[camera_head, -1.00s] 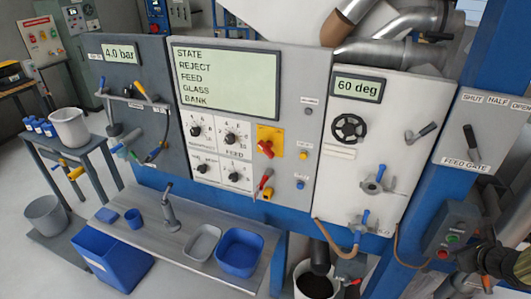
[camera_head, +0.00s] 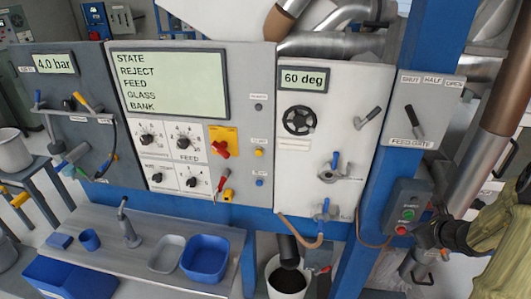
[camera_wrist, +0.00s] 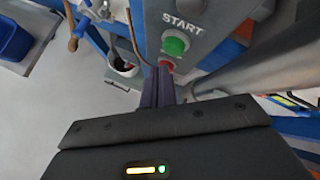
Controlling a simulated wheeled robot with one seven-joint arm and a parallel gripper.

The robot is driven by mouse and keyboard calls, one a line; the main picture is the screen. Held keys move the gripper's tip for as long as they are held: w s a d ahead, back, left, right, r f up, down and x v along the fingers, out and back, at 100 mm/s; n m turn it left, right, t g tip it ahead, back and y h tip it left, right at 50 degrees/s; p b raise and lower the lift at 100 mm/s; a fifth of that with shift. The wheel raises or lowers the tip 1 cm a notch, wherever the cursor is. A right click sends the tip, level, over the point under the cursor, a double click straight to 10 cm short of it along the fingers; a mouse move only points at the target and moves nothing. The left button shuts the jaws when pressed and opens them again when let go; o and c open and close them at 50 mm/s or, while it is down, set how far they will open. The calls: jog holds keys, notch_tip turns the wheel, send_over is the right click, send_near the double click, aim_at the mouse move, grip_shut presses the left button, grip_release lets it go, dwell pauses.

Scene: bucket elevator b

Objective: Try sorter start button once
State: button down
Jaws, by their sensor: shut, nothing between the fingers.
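A grey button box (camera_head: 408,205) is fixed to the blue post at the right in the head view. It has a green button (camera_head: 408,215) above a red button (camera_head: 401,230). In the wrist view the green button (camera_wrist: 174,46) sits under the word START, with the red button (camera_wrist: 168,64) just below it. My gripper (camera_wrist: 163,76) is shut and empty. Its fingertips overlap the lower part of the red button in that view; I cannot tell if they touch it. In the head view my gripper (camera_head: 428,236) is just right of the box's lower end.
The control panel (camera_head: 262,115) with a state display, knobs, a yellow button (camera_head: 259,153) and a blue button (camera_head: 260,183) fills the middle. A feed gate lever (camera_head: 413,122) is above the button box. A slanted pipe (camera_head: 470,150) runs near my arm.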

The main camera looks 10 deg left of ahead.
dwell(0.3)
jog(key=s+b, duration=0.2)
jog(key=s, duration=0.4)
jog(key=shift+b, duration=0.4)
jog(key=shift+d, duration=0.1)
dwell(0.4)
